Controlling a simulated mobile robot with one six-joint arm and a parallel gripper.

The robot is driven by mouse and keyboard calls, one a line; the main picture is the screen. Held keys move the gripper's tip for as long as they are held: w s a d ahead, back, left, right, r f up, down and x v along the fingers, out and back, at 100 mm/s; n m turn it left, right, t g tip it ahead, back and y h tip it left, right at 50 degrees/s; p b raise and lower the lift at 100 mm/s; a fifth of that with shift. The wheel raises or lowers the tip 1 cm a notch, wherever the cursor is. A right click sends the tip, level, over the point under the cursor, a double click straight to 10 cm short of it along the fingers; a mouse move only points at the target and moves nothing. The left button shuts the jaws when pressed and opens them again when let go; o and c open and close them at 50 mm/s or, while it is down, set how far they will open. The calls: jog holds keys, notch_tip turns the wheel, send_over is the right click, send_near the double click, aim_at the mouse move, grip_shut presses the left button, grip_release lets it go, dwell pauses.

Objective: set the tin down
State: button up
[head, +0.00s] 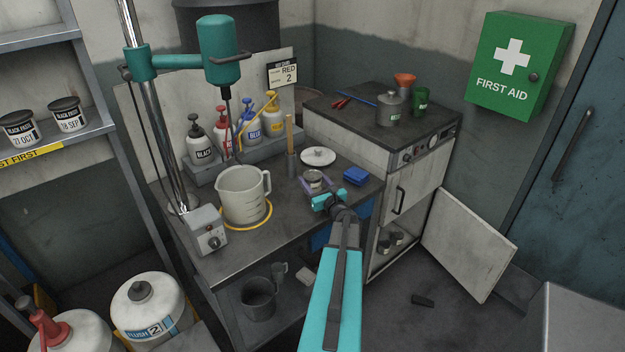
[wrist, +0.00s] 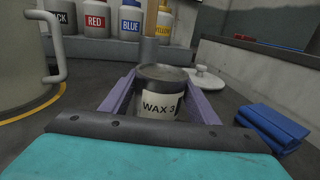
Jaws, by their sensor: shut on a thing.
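The tin (head: 313,176) is a small grey can with a dark rim. In the wrist view the tin (wrist: 160,98) shows a white "WAX 3" label and looks upright. My gripper (head: 315,182) has teal housing and pale purple fingers. In the wrist view the fingers of my gripper (wrist: 160,97) are shut on the tin, one on each side.
A large jug (head: 240,198) stands left of the tin under the mixer. A white lid (head: 318,156) lies behind the tin; folded blue cloth (head: 356,176) lies to its right. Several labelled bottles (head: 222,137) stand at the back. The cabinet door (head: 470,243) hangs open at right.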

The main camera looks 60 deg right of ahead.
jog(key=shift+f, duration=0.15)
jog(key=o, duration=1.2)
jog(key=shift+o, duration=0.2)
jog(key=shift+r, duration=0.2)
jog(key=shift+b+v, duration=2)
jog(key=shift+v, duration=4)
jog(key=shift+f, duration=0.1)
jog(key=shift+s, duration=0.1)
